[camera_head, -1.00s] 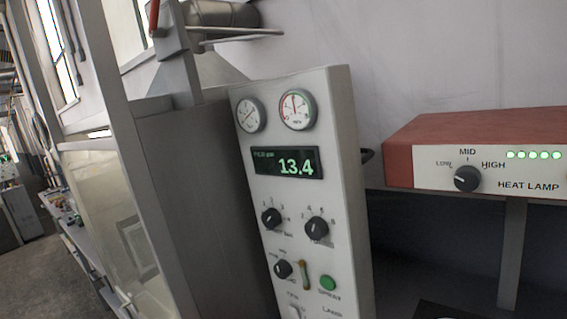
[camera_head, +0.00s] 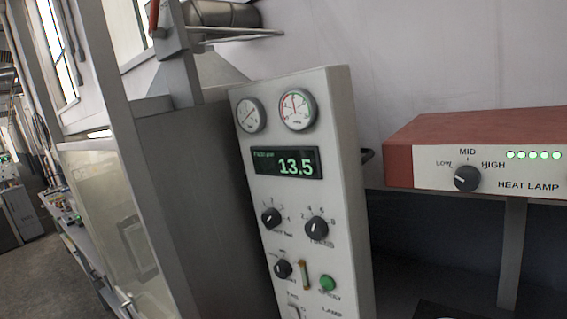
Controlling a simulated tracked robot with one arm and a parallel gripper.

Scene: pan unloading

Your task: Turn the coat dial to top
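A white control panel (camera_head: 346,180) stands tilted in the middle of the view. It carries three black dials: an upper left dial (camera_head: 271,218), an upper right dial (camera_head: 316,228) and a lower left dial (camera_head: 283,268). Small position marks ring the dials, but their labels are too blurred to tell which is the coat dial. The white pointer lines are too small to read surely. My gripper is not in view, and nothing touches the dials.
A display (camera_head: 287,163) reads 13.5, below two round gauges (camera_head: 298,109). A green button (camera_head: 327,283) sits beside the lower left dial. To the right is a red heat lamp box (camera_head: 470,135) with its own dial (camera_head: 466,178). A glazed cabinet (camera_head: 110,215) stands left.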

